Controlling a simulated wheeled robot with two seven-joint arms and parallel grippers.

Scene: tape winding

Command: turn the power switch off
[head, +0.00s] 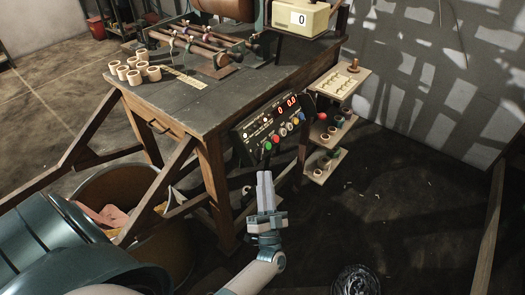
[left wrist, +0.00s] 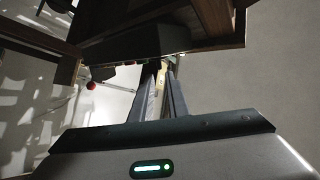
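The dark control panel (head: 272,127) is mounted at the table's front right corner. It has a lit red display (head: 286,106) and a row of coloured buttons and knobs (head: 284,132). Which control is the power switch is too small to tell. My left gripper (head: 264,173) points up just below the panel, with its fingers together and nothing seen between them. In the left wrist view the fingers (left wrist: 160,72) reach toward the underside of the panel (left wrist: 135,42), whose face is mostly hidden. My right gripper is not in view.
The winding machine (head: 205,42) and several cardboard rings (head: 133,74) are on the table (head: 190,110). A red ball-shaped knob (head: 322,116) is right of the panel. A small tiered shelf (head: 340,82) stands further right. A bin (head: 125,190) is under the table's left side.

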